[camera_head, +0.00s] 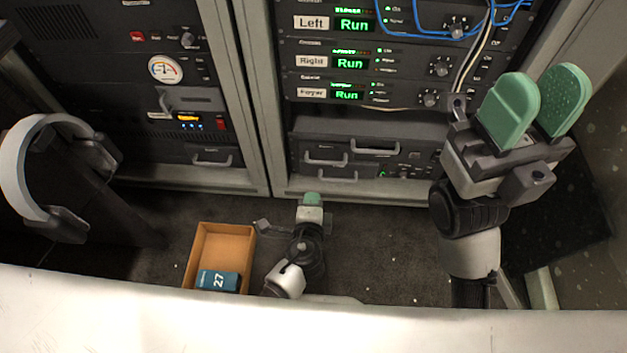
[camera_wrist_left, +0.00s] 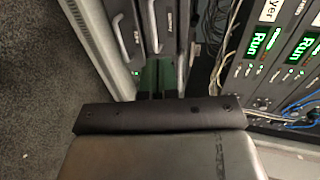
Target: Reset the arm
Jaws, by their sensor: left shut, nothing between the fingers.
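My left gripper (camera_head: 312,200) is low in front of the rack, near the middle of the head view. Its green fingertips are together and hold nothing. They also show at the middle of the left wrist view (camera_wrist_left: 156,76), in front of the drawer handles at the rack's base. My right gripper (camera_head: 538,105) is raised at the right side of the head view. Its two green pads stand apart with nothing between them.
Rack units labelled Left (camera_head: 311,23), Right (camera_head: 312,61) and Player (camera_head: 312,93) show green "Run" displays. Blue and white cables hang at the rack's right. A brown tray (camera_head: 228,240) with a blue box (camera_head: 218,281) marked 27 is left of my left arm.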

